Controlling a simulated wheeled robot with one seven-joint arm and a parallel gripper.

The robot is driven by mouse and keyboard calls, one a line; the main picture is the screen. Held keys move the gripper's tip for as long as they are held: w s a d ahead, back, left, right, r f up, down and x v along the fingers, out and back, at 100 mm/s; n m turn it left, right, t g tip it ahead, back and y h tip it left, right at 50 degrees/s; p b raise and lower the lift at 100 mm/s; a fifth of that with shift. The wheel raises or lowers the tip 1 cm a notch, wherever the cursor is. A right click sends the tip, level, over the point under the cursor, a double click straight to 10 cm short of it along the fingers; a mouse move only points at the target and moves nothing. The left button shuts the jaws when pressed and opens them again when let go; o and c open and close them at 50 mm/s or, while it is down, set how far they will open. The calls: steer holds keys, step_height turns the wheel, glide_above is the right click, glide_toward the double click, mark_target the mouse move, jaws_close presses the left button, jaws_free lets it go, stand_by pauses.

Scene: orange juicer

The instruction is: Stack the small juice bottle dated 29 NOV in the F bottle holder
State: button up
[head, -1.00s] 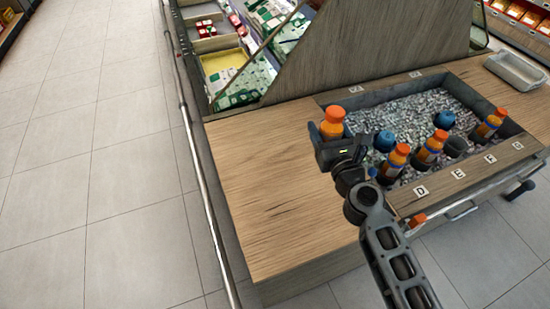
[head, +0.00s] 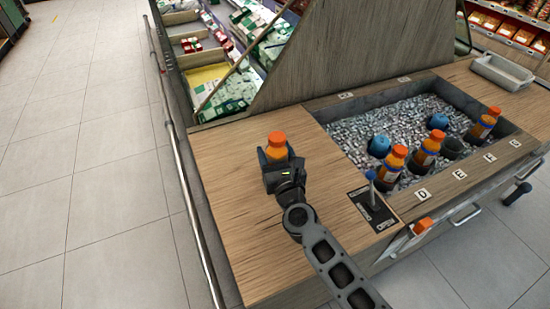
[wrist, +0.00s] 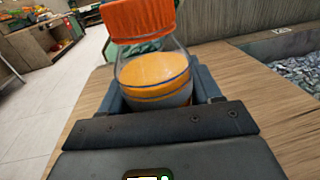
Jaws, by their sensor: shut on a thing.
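My gripper (head: 279,158) is shut on a small juice bottle (head: 277,146) with an orange cap. It holds the bottle upright over the bare wooden counter, left of the ice bin. The wrist view shows the bottle (wrist: 150,72) between the fingers, with orange juice inside; no date can be read. The F label (head: 489,158) is on the bin's front edge. A dark round holder (head: 453,148) behind the labels looks empty. Orange-capped bottles stand near it: one at the D end (head: 392,164), one beside it (head: 425,153), one at the right (head: 484,123).
The ice bin (head: 335,112) has a raised dark rim. Two blue-topped things (head: 379,146) stand in the ice. A lever panel (head: 371,205) is at the counter front. A metal tray (head: 503,72) is at the back right. A wooden panel (head: 350,55) rises behind.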

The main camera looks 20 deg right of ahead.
steer(key=shift+f, duration=0.1)
steer(key=shift+f, duration=0.15)
steer(key=o, duration=1.3)
steer(key=shift+r, duration=0.2)
steer(key=s, duration=0.4)
steer(key=s+a, duration=0.1)
steer(key=s, duration=0.7)
steer(key=shift+a+b, duration=0.3)
steer(key=shift+a, duration=0.1)
